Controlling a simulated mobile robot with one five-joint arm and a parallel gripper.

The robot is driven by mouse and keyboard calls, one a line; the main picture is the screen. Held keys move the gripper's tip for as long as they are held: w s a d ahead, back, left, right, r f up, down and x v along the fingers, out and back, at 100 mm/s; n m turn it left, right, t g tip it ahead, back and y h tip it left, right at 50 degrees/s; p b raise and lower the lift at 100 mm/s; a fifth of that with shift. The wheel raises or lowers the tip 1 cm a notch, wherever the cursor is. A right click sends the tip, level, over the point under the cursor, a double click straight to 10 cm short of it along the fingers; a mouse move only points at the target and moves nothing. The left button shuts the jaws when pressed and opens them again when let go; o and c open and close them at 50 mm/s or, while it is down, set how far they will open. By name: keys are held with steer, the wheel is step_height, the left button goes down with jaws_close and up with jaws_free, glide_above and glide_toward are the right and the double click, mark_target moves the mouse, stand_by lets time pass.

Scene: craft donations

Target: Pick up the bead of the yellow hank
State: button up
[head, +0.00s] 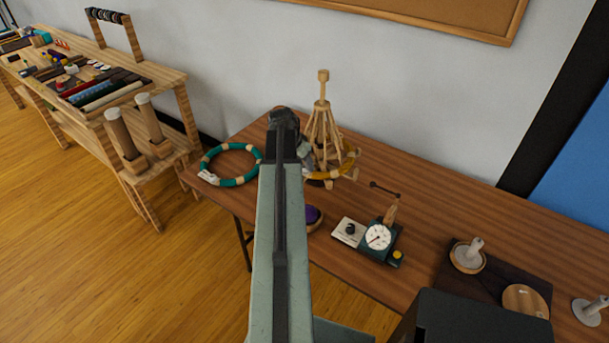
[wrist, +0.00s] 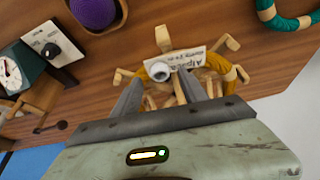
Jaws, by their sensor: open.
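The yellow hank (head: 346,168) hangs around the lower part of a wooden swift (head: 323,130) on the brown table. In the wrist view the yellow hank (wrist: 222,72) is a curved band with tan sections and a printed paper label (wrist: 185,60). A pale, round bead with a dark hole (wrist: 158,71) shows at its left part. My gripper (wrist: 160,76) is open, with its two fingertips on either side of the bead in the picture. I cannot tell whether they touch it. In the head view my arm hides most of the gripper.
A teal hank (head: 236,181) lies left of my arm. A purple ball in a bowl (wrist: 95,12) and a dial scale (head: 378,237) stand nearer. A dark mat with wooden pieces (head: 480,285) lies at right. A shelf bench (head: 150,80) stands at left.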

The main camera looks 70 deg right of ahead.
steer(key=shift+b+x, duration=0.4)
steer(key=shift+x, duration=0.7)
steer(key=shift+r, duration=0.1)
steer(key=shift+c, duration=0.3)
jaws_close()
